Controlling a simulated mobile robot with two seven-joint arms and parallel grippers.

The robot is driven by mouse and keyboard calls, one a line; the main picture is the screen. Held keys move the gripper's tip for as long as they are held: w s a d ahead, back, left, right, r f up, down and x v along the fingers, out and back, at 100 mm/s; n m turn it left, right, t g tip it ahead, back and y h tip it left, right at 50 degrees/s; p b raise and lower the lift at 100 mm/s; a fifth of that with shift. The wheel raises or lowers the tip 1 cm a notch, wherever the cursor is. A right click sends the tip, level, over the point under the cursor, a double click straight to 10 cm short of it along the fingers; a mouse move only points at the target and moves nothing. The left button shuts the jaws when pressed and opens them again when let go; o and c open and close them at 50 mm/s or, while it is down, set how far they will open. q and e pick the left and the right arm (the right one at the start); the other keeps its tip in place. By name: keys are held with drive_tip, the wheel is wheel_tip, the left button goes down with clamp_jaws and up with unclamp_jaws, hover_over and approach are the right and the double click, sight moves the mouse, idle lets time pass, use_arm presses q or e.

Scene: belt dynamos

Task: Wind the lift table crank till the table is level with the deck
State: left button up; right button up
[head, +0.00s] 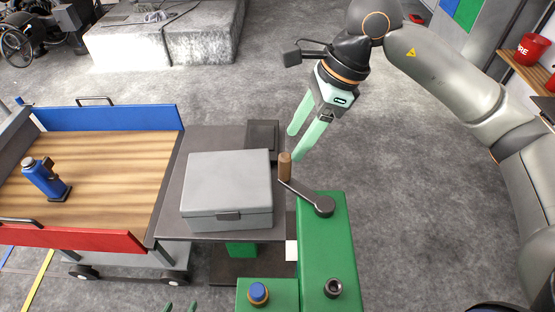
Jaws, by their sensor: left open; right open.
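The crank has a brown upright handle (285,168) on a dark arm (304,194), whose hub sits on a green housing (326,250). The arm points up and left from the hub. The dark grey lift table (178,212) bears a closed grey case (228,184). It stands against the right end of the wooden deck (108,165); I cannot tell their exact height difference. My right gripper (295,146) is open, its pale green fingers just above the handle in the picture, not closed on it. My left gripper (180,307) shows only its fingertips at the bottom edge, open and empty.
The deck has a blue side board (110,117), a red one (70,238) and a blue bottle-like object (45,180). A blue button (258,292) and a dark round fitting (333,288) are on the green housing. The floor right of it is clear.

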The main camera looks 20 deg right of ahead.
drive_tip(key=x, duration=0.9)
drive_tip(key=shift+w+f+p, duration=0.1)
drive_tip(key=shift+f+p, duration=0.05)
drive_tip(key=shift+p, duration=0.2)
drive_tip(key=shift+c, duration=0.4)
clamp_jaws()
idle(0.5)
